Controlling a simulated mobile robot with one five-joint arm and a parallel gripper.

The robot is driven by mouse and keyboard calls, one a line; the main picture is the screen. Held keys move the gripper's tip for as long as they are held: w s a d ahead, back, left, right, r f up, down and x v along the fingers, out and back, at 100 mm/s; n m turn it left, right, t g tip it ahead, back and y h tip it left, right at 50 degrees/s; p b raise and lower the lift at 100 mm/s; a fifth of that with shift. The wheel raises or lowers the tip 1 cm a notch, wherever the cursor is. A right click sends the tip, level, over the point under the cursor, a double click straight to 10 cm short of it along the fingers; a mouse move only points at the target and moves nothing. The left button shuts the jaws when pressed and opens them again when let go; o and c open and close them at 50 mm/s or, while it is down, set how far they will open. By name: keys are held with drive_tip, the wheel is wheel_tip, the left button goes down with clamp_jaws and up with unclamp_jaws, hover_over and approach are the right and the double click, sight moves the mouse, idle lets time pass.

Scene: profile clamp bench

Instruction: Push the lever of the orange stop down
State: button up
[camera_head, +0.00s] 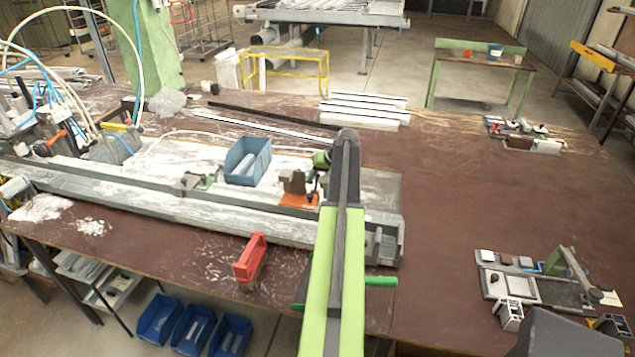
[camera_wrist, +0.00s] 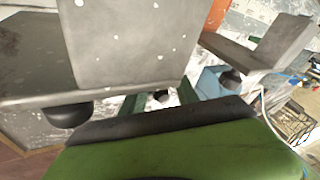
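The orange stop (camera_head: 297,192) sits on the long grey rail, just left of the end of my arm in the head view. A darker part shows on its top, but I cannot make out the lever's position. In the wrist view only a bit of orange, likely the stop (camera_wrist: 216,13), shows at the top edge between the fingers. My gripper (camera_head: 318,176) is close to the right side of the stop, mostly hidden behind my arm. In the wrist view its two grey fingers stand apart with nothing between them. Contact with the stop cannot be told.
A blue bin (camera_head: 247,160) stands behind and left of the stop. The grey rail (camera_head: 170,205) runs along the bench's front. A red block (camera_head: 250,258) lies at the front edge. A fixture (camera_head: 535,283) stands at right. The brown bench top (camera_head: 465,200) between is clear.

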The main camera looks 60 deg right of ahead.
clamp_jaws()
idle(1.3)
